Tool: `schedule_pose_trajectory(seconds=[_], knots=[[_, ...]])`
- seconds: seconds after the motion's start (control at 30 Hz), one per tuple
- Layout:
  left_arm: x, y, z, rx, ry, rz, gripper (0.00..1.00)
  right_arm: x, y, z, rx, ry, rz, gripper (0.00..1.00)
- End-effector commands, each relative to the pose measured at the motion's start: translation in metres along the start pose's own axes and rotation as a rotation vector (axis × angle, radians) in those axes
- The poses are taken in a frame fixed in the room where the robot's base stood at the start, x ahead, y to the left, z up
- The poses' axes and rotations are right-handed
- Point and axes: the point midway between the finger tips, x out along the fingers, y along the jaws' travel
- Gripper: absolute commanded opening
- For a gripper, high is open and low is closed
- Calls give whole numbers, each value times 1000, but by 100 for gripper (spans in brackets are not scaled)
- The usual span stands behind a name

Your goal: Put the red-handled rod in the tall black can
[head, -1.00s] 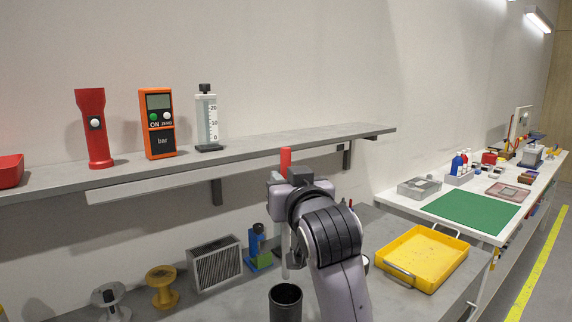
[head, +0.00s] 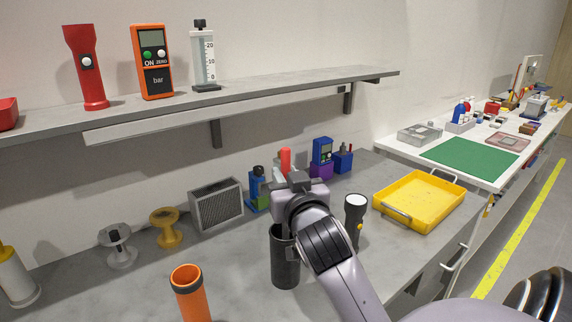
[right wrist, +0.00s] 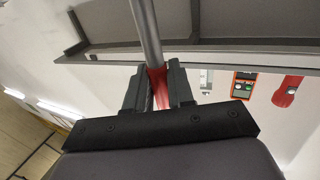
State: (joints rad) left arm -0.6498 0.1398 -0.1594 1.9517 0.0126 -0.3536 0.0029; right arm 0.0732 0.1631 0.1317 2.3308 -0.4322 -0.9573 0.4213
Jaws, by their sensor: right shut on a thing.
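The tall black can (head: 285,265) stands upright on the bench in the middle of the head view, its rim partly covered by my right arm. My right gripper (head: 295,181) is above the can, shut on the red-handled rod (head: 285,159). The red handle sticks up above the jaws. In the right wrist view, the jaws (right wrist: 158,84) close on the red handle and the grey shaft (right wrist: 149,35) runs away from them. The rod's lower end is hidden at the can's mouth, so I cannot tell whether it is inside. My left gripper is out of view.
An orange tube (head: 188,293) stands left of the can, and a black flashlight (head: 355,212) stands to its right. A grey vented box (head: 216,206) and blue-green item (head: 257,190) are behind. A yellow tray (head: 420,203) lies right. A shelf (head: 240,94) runs above.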

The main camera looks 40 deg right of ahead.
Motion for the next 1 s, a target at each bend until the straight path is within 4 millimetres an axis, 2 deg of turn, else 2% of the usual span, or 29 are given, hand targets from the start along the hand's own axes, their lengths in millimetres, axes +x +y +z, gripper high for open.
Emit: schedule_pose_trajectory(seconds=[0.03,0.13,0.3,0.77,0.8,0.87,0.9,1.0], knots=[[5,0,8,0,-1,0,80,0,0,12,-3,-2,0,0],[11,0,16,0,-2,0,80,0,0,24,-2,0,0,0],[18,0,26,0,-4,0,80,0,0,35,-1,0,0,0],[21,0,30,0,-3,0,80,0,0,39,-1,1,0,0],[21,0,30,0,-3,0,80,0,0,39,-1,0,0,29],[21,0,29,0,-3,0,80,0,0,39,-1,0,0,49],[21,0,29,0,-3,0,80,0,0,39,-1,0,0,52],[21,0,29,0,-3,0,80,0,0,39,-1,0,0,52]])
